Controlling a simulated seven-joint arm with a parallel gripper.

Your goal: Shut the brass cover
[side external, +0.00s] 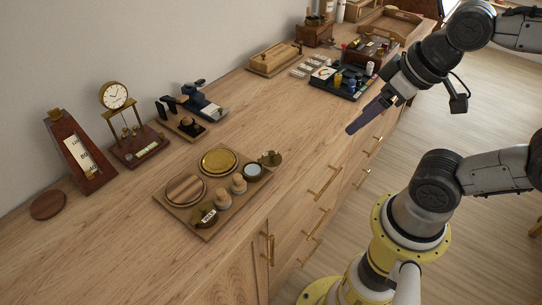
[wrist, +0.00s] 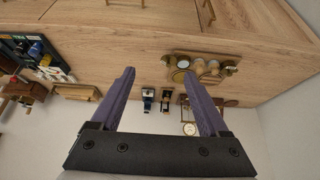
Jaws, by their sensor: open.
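A wooden board (side external: 174,202) on the counter bears several small round pieces. On it are a flat brass disc (side external: 218,161), a wooden disc (side external: 186,190) and a small cup (side external: 253,171) with a pale inside. A small brass-coloured lid (side external: 270,158) stands tilted beside the cup, apparently raised; I cannot tell which piece is the brass cover. The board also shows in the wrist view, with the brass disc (wrist: 178,76) near its edge. My gripper (side external: 352,128) is open and empty, with purple fingers, up and right of the board; it also shows in the wrist view (wrist: 158,72).
A clock (side external: 114,96), a metronome (side external: 76,152) and a dark stand (side external: 204,106) are along the wall. A black tray (side external: 340,84) of small items lies farther back, near a wooden box (side external: 275,58). Bare counter lies between the tray and the board.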

